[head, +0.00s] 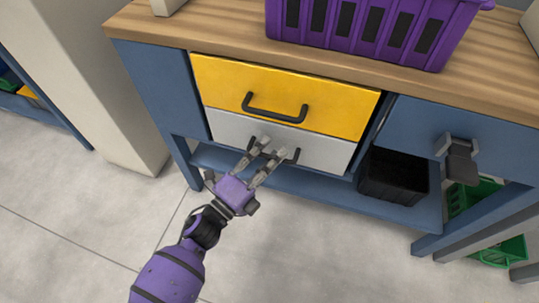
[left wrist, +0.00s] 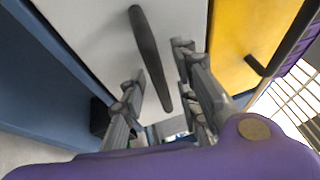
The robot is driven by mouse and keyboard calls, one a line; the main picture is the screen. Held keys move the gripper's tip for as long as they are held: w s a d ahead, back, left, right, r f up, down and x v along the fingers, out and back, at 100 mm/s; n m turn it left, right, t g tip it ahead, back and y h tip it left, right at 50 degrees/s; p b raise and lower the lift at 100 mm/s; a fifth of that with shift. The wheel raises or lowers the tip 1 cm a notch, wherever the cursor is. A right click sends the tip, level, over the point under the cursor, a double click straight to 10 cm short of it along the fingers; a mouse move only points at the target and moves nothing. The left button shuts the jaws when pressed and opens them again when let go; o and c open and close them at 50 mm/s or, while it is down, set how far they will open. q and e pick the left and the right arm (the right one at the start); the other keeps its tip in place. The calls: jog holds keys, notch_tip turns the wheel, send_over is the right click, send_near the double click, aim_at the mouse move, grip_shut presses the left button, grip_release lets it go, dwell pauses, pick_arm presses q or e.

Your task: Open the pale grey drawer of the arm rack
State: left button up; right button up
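The pale grey drawer (head: 228,127) sits below a yellow drawer and looks shut, with its front about level with the yellow one. My left gripper (head: 270,149) is at the drawer's front, its fingers spread and pointing at the dark handle (head: 295,157). The fingers hide most of the handle in the head view. In the left wrist view the drawer front (left wrist: 88,35) fills the middle. Its dark bar handle (left wrist: 148,55) lies between the two open fingers, with a visible gap to each side. My right gripper is not in view.
The yellow drawer (head: 325,97) has its own dark handle (head: 275,108). A purple crate (head: 365,28) stands on the wooden top (head: 170,32). A black bin (head: 393,177) stands on the lower shelf. A grey fixture (head: 460,162) juts from the blue panel. The floor in front is clear.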

pick_arm(q)
grip_shut()
dwell(0.3)
jog(key=s+a+p, duration=0.2)
jog(key=s+a, duration=0.2)
jog(key=s, duration=0.8)
jog(key=s+a+p, duration=0.2)
jog(key=s+a, duration=0.2)
jog(key=s, duration=0.8)
jog(key=shift+s+p, duration=0.2)
jog(key=shift+p, duration=0.1)
grip_release()
